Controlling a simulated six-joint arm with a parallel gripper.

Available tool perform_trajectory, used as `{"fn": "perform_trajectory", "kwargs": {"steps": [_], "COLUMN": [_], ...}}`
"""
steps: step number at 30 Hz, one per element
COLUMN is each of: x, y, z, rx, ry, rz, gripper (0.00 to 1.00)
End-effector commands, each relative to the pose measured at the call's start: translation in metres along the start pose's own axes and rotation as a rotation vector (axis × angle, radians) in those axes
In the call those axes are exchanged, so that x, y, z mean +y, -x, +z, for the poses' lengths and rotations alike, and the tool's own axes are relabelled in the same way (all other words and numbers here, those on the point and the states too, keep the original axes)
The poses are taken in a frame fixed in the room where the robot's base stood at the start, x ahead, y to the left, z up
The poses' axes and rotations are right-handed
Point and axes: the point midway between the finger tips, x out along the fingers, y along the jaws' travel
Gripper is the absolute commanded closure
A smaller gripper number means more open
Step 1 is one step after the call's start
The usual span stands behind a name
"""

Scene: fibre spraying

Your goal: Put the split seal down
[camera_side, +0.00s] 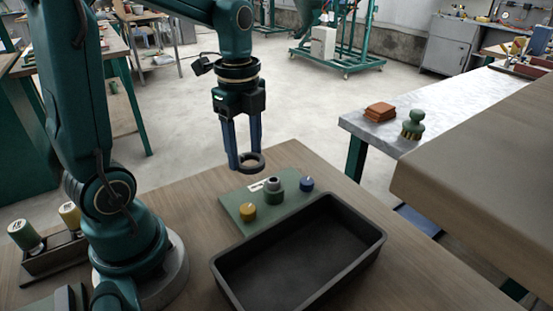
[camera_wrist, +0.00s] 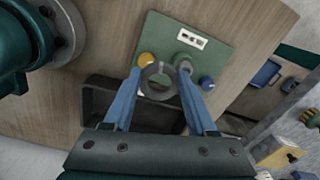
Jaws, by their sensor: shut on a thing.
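The split seal (camera_side: 250,171) is a dark grey ring held between the blue fingertips of my gripper (camera_side: 245,160). In the wrist view, the seal (camera_wrist: 144,84) lies across the gap between the two fingers. It hangs in the air above and behind the green plate (camera_side: 237,208); nothing visible supports it but the fingers. The plate carries a yellow knob (camera_side: 247,212), a grey-green stepped post (camera_side: 273,193) and a blue knob (camera_side: 307,184). In the wrist view the seal overlaps the plate (camera_wrist: 165,36) between the yellow knob (camera_wrist: 146,59) and the post (camera_wrist: 184,64).
An empty black tray (camera_side: 228,282) stands on the wooden table (camera_side: 190,205) in front of the plate. A rack with bottles (camera_side: 24,234) is at the left. A metal bench at the right holds reddish-brown blocks (camera_side: 379,112) and a green-handled brush (camera_side: 413,124).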

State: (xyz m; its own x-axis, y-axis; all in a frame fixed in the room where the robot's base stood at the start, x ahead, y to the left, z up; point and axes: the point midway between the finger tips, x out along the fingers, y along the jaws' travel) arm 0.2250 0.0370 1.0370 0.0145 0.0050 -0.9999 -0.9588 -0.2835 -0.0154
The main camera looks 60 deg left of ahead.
Motion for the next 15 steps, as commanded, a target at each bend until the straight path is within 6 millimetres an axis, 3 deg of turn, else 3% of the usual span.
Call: {"fn": "perform_trajectory", "kwargs": {"steps": [4, 11, 15], "x": [0.010, 0.016, 0.023], "y": [-0.005, -0.009, -0.022], "z": [-0.027, -0.046, -0.068], "rx": [0.002, 0.003, 0.002], "ry": [-0.171, -0.232, -0.239], "rz": [0.011, 0.017, 0.020], "gripper": [0.95, 0.95, 0.95]}}
